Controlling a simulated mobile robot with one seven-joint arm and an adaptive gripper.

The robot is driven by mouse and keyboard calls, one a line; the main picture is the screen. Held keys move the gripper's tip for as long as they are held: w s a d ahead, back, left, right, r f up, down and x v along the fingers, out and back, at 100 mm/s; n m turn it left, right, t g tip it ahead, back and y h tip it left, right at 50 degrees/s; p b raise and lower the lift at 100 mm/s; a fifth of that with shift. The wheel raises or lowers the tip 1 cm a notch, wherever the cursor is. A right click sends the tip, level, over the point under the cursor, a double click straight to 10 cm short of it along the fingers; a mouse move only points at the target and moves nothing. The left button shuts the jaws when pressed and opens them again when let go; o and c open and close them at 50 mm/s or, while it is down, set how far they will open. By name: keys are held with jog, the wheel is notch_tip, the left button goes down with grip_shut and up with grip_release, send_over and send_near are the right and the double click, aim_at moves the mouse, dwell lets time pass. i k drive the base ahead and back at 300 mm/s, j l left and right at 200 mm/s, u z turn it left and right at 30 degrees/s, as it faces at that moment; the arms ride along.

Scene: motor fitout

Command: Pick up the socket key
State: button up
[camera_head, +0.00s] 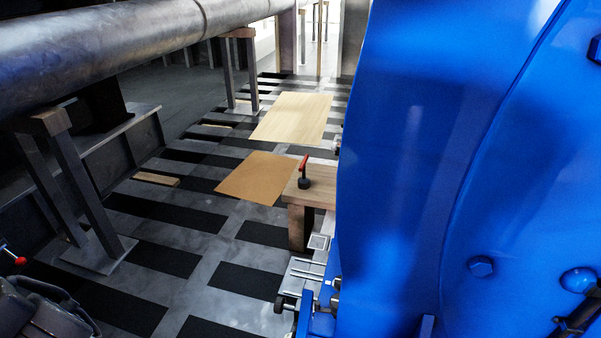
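A small tool with a red upright handle and a dark round base (304,182) stands on a wooden block (318,192) right of the middle; it may be the socket key, but it is too small to be sure. A thin metal rod with a red ball end (20,260) shows at the left edge, cut off by the frame. Dark curved, jointed parts in the bottom left corner (45,308) look like my gripper, partly out of frame. They are well apart from the wooden block. I cannot see whether the fingers are open or hold anything.
A large blue casing (450,150) fills the right side, close beside the block. A thick grey pipe (120,45) on posts crosses the upper left. Flat wooden boards (292,117) and a brown sheet (256,178) lie on the striped floor. The floor at centre left is mostly open.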

aim_at(303, 182)
jog(key=i+j, duration=0.1)
jog(key=j, duration=0.4)
jog(key=i+j+z, duration=0.15)
jog(key=j, duration=0.35)
jog(key=i+j+z, duration=0.2)
jog(key=j, duration=0.3)
jog(key=j+z, duration=0.15)
jog(key=j, duration=0.3)
jog(key=i+j+z, duration=0.45)
jog(key=j, duration=0.2)
jog(key=i+j+z, duration=0.2)
jog(key=j, duration=0.2)
jog(key=i+j+z, duration=0.35)
jog(key=j, duration=0.3)
jog(key=i+j+z, duration=0.15)
jog(key=i+j, duration=0.3)
jog(key=j, duration=0.15)
jog(key=i+j, duration=0.15)
jog(key=j, duration=0.2)
